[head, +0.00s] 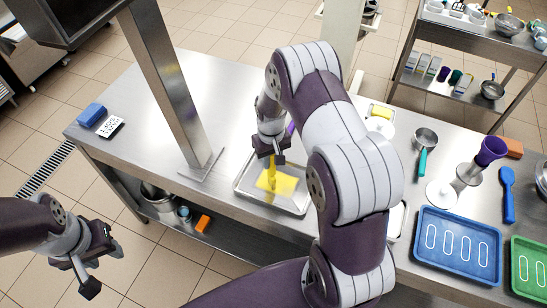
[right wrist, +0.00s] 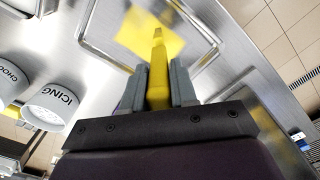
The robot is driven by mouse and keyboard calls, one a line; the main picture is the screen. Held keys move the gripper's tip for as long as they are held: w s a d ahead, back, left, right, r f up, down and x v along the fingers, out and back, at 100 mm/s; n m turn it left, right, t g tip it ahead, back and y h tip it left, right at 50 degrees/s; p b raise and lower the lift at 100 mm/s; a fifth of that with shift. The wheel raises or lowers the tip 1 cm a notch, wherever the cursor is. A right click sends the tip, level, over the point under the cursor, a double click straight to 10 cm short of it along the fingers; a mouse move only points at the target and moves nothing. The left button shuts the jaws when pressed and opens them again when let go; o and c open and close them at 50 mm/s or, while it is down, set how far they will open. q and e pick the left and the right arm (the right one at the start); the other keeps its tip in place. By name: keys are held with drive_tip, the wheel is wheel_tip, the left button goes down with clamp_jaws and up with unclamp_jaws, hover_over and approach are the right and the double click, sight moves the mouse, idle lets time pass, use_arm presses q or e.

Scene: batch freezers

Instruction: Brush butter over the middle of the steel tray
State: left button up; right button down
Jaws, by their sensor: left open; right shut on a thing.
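The steel tray (head: 299,206) lies on the steel table, partly hidden behind my right arm. A flat yellow butter patch (head: 287,184) covers its middle. My right gripper (head: 271,156) is above the tray, shut on the yellow brush (head: 271,178), which points down at the patch. In the right wrist view the brush (right wrist: 157,78) sits between the fingers, and its tip is over or on the patch (right wrist: 140,35); I cannot tell if it touches. My left gripper (head: 97,263) is open and empty, off the table's front at the lower left.
Tubs marked ICING (right wrist: 48,105) and CHOC (right wrist: 10,80) stand beside the tray. A steel post (head: 172,90) rises left of it. The table's left is mostly clear.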

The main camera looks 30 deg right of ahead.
drive_tip(key=shift+w+a+r+p, duration=0.2)
drive_tip(key=shift+w+r+p, duration=0.2)
drive_tip(key=shift+r, duration=0.2)
drive_tip(key=shift+w+a+r+p, duration=0.15)
drive_tip(key=shift+w+r+p, duration=0.25)
drive_tip(key=shift+r, duration=0.15)
drive_tip(key=r, duration=0.1)
drive_tip(key=p, duration=0.1)
drive_tip(key=s+r, duration=0.1)
drive_tip(key=shift+s+d+r+p, duration=0.1)
drive_tip(key=shift+d+r+p, duration=0.15)
drive_tip(key=shift+r+p, duration=0.35)
drive_tip(key=shift+r, duration=0.05)
drive_tip(key=shift+w+a+r+p, duration=0.1)
drive_tip(key=shift+w+r+p, duration=0.1)
drive_tip(key=shift+r+p, duration=0.25)
drive_tip(key=shift+w+a+r+p, duration=0.15)
drive_tip(key=shift+r+p, duration=0.15)
drive_tip(key=shift+r, duration=0.2)
drive_tip(key=shift+s+d+r, duration=0.15)
drive_tip(key=shift+r, duration=0.1)
use_arm(q)
wheel_tip(320, 180, up, 6)
drive_tip(key=shift+s+d+f, duration=0.15)
drive_tip(key=shift+f, duration=0.1)
use_arm(e)
drive_tip(key=shift+s, duration=0.1)
use_arm(q)
drive_tip(key=shift+w+f, duration=0.1)
drive_tip(key=shift+w, duration=0.1)
